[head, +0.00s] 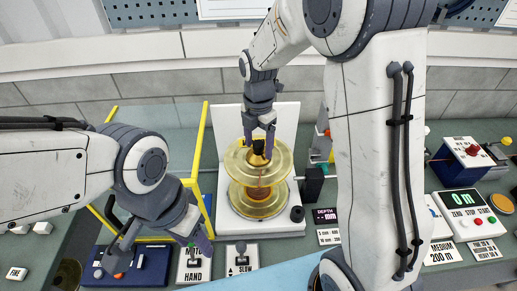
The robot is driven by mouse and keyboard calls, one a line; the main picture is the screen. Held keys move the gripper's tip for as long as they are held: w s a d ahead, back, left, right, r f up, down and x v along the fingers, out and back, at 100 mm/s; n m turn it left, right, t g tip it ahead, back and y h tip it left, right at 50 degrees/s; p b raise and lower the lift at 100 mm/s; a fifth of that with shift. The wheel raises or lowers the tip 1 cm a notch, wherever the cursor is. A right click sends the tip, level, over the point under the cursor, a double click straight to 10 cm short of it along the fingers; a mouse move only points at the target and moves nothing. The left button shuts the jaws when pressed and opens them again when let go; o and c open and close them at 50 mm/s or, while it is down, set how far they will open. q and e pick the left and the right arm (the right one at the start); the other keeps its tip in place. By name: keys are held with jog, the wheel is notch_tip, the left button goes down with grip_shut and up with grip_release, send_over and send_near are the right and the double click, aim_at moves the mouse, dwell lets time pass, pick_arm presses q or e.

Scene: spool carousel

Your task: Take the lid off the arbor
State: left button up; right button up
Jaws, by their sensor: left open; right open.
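The spool (236,170) has clear amber flanges and copper-coloured winding. It stands upright on a white base (232,222) in the middle. The arbor runs up through the spool and is mostly hidden. The lid (258,146), a small dark knob with a golden lower part, sits on top at the centre. My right gripper (259,138) points down from above, its open fingers on either side of the lid's knob. I cannot tell whether they touch it. My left gripper (197,236) is open and empty, low over the front controls, left of the base.
A yellow-edged clear guard (197,150) stands left of the spool. Lever panels (242,258) and a blue box (150,270) lie in front.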

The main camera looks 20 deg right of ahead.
grip_shut()
dwell(0.4)
